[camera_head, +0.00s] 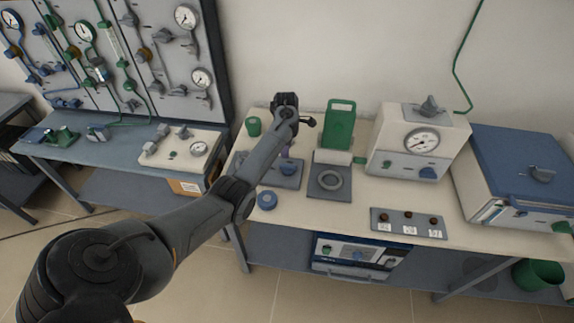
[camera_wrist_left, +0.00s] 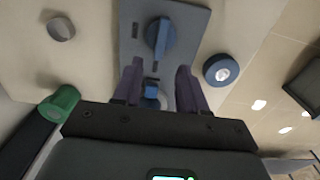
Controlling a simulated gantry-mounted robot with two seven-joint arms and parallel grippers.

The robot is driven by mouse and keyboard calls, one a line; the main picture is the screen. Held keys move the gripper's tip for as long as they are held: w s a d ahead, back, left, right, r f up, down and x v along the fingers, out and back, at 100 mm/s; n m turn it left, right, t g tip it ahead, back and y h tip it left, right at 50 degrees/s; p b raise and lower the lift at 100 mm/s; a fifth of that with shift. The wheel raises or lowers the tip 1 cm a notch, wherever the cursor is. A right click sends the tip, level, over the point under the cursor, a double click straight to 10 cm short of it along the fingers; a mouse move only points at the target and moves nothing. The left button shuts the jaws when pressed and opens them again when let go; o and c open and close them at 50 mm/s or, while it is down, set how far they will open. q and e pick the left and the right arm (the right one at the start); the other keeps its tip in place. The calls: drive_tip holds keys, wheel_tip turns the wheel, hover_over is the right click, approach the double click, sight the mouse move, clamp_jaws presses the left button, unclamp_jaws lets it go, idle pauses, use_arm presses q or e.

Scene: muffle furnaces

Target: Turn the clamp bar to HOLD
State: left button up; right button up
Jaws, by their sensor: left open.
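A blue bar-shaped handle (camera_wrist_left: 160,38) sits on a grey-blue plate (camera_wrist_left: 190,20) in the left wrist view. Small dark label marks lie beside and below it, too small to read. A second, smaller blue part (camera_wrist_left: 151,95) shows between my fingers, partly hidden by the gripper body. In the head view the plate (camera_head: 293,182) lies on the bench, partly covered by my left arm. My left gripper (camera_wrist_left: 155,72) is open over the plate, its purple fingers spread apart. The blue bar handle is ahead of the fingertips, not between them. My right gripper is out of view.
A blue roll (camera_head: 267,200) lies at the bench front. A green cup (camera_head: 253,126) stands at the back left. A switch strip (camera_head: 408,223) lies near the front edge.

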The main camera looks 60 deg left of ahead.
sight(286, 165)
use_arm(q)
wheel_tip(286, 165, down, 8)
drive_tip(key=shift+f+b, duration=0.25)
drive_tip(key=shift+b, duration=0.6)
drive_tip(key=shift+c, duration=0.4)
clamp_jaws()
